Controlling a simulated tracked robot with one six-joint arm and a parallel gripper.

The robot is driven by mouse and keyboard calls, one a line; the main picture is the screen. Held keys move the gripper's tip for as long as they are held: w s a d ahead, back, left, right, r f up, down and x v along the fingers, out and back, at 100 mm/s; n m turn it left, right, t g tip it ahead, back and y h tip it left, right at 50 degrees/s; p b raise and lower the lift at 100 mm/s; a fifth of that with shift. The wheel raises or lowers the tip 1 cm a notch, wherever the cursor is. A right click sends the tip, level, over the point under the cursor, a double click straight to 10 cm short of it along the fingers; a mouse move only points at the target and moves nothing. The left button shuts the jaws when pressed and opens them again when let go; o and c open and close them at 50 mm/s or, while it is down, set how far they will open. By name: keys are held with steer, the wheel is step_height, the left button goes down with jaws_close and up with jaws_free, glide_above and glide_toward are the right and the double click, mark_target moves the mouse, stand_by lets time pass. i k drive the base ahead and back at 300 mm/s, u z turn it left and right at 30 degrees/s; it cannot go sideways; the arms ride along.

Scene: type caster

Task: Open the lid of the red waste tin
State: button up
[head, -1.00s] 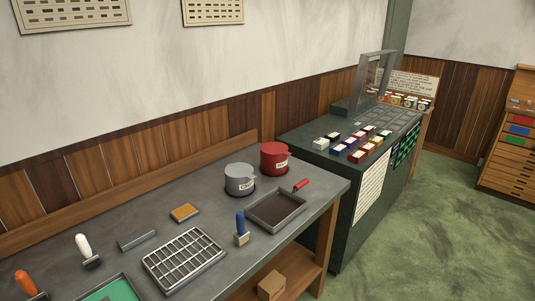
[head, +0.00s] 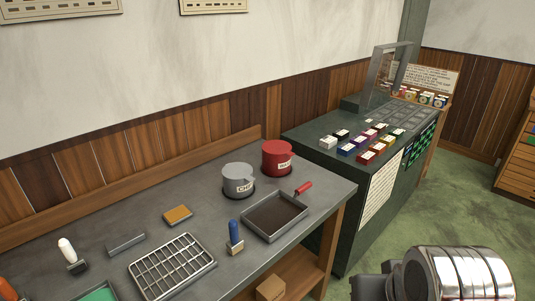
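The red waste tin (head: 277,159) stands on the grey workbench toward its back right. It is a round tin with a pale label on its front, and its lid looks shut. A grey tin (head: 238,181) of like shape stands just left of it and in front. My arm shows at the bottom right as a shiny metal cylinder with dark parts, well to the right of the bench and nearer to me than the tin. My gripper's fingers cannot be made out, so whether it is open or shut is not shown.
The bench (head: 205,203) also holds a dark tray (head: 274,217) with a red-handled tool (head: 303,188), a blue-handled brush (head: 234,236), a wire rack (head: 172,267) and a yellow-brown block (head: 177,214). A dark green cabinet (head: 333,209) with small coloured boxes stands to the right. Green floor lies beyond.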

mark_target(275, 147)
steer(key=u, duration=0.55)
steer(key=i, duration=1)
steer(key=u, duration=0.45)
